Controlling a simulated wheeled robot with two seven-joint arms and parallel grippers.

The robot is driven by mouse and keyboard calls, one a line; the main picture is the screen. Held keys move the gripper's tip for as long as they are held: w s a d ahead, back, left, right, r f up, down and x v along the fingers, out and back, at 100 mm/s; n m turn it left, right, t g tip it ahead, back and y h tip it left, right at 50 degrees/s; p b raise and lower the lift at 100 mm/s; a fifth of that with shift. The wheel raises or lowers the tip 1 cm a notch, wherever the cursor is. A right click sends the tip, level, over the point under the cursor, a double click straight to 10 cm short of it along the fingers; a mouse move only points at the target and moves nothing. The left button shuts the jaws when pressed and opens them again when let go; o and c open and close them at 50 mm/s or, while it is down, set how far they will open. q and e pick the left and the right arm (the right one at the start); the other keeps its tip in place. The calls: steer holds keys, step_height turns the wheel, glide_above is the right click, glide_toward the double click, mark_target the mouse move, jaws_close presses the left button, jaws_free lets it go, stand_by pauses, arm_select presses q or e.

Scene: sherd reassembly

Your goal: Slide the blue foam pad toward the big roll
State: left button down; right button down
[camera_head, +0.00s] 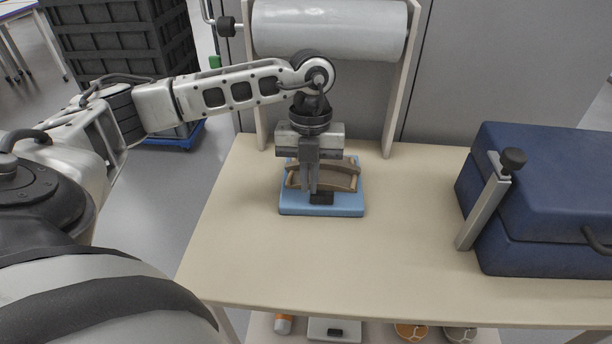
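The blue foam pad (297,209) lies flat on the beige table, left of its middle and near the back edge. Brown curved sherds (343,175) rest on the pad. The big roll (330,29), pale and glossy, is held horizontally in a frame behind the table. My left gripper (318,192) points down over the pad, among the sherds, and hides part of both. Its fingers overlap in this view, so I cannot tell whether they are open or shut, or whether they touch the pad. My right gripper is out of view.
A dark blue case (545,200) stands on the table's right side, with an upright pale bar with a black knob (487,208) at its left. The table (290,265) is clear in front of the pad. Dark crates (125,45) stand on the floor at back left.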

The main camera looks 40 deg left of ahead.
arm_select(q)
steer(key=shift+w+a+r+p, duration=0.15)
steer(key=shift+a+r+p, duration=0.2)
steer(key=shift+p, duration=0.05)
steer(key=shift+d+r, duration=0.1)
steer(key=shift+r, duration=0.1)
step_height(320, 180, up, 6)
steer(key=w, duration=0.1)
steer(key=shift+a+r, duration=0.15)
steer(key=shift+a, duration=0.25)
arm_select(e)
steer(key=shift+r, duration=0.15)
